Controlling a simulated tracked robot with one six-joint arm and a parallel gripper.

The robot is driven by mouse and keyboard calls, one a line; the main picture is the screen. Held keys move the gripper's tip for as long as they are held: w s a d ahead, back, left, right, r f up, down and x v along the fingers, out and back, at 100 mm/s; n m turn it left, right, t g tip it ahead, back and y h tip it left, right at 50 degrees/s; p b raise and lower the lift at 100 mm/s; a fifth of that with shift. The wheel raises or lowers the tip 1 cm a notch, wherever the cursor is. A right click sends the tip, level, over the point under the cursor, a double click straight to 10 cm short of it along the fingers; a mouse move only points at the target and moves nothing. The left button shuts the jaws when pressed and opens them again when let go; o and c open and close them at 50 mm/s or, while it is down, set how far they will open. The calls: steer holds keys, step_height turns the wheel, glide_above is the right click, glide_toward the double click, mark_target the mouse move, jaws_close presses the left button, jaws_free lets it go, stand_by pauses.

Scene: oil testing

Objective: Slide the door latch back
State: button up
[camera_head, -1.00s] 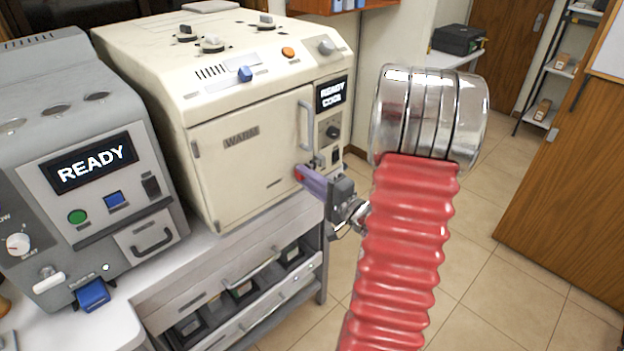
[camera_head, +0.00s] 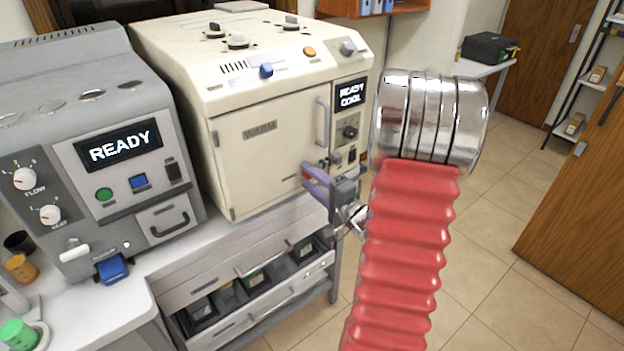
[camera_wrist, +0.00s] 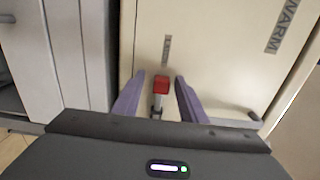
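The cream oven door (camera_head: 265,150), marked WARM, looks closed. In the wrist view, a small red-tipped latch knob (camera_wrist: 160,84) on a metal stem stands at the door front (camera_wrist: 220,60), below a small label plate. My gripper (camera_wrist: 159,77) is open, with one purple finger on each side of the red knob and a visible gap to each. In the head view, my gripper (camera_head: 313,178) is at the lower right of the door, with red showing between the fingers. Its exact depth over the knob is hard to tell.
A vertical door handle (camera_head: 322,121) and a READY COOL display (camera_head: 352,94) are above my gripper. A grey machine (camera_head: 110,160) showing READY stands left on the white counter (camera_head: 125,300). Drawers (camera_head: 245,285) are below the oven. Open floor (camera_head: 490,230) lies to the right.

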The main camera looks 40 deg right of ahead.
steer(key=shift+s+d, duration=0.15)
steer(key=shift+s, duration=0.25)
steer(key=s+a, duration=0.1)
steer(key=s, duration=1.2)
stand_by(0.6)
